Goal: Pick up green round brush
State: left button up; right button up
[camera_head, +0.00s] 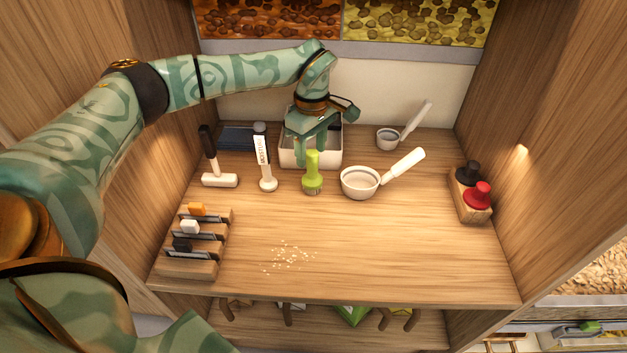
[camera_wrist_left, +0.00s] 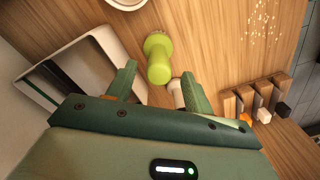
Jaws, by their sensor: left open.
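The green round brush (camera_head: 312,178) stands upright on the wooden shelf, in front of the white bin. My left gripper (camera_head: 311,148) is open and comes down from behind, at the brush's handle top. In the left wrist view the green brush (camera_wrist_left: 158,62) shows between the two open fingers (camera_wrist_left: 159,72), nearer their tips. I cannot tell whether a finger touches it. My right gripper is in neither view.
A white bin (camera_head: 334,157) is just behind the brush. A white-handled brush (camera_head: 265,170) stands to its left, and a white bowl-shaped scoop (camera_head: 360,183) to its right. A wooden rack (camera_head: 190,262) and scattered crumbs (camera_head: 287,257) lie nearer the front. The front right is clear.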

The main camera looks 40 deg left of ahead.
aim_at(311, 163)
pick_arm(q)
notch_tip(311, 163, down, 5)
jog(key=shift+f+b, duration=0.1)
jog(key=shift+b, duration=0.95)
jog(key=shift+c, duration=0.9)
jog(key=c, duration=0.9)
jog(key=shift+r, duration=0.2)
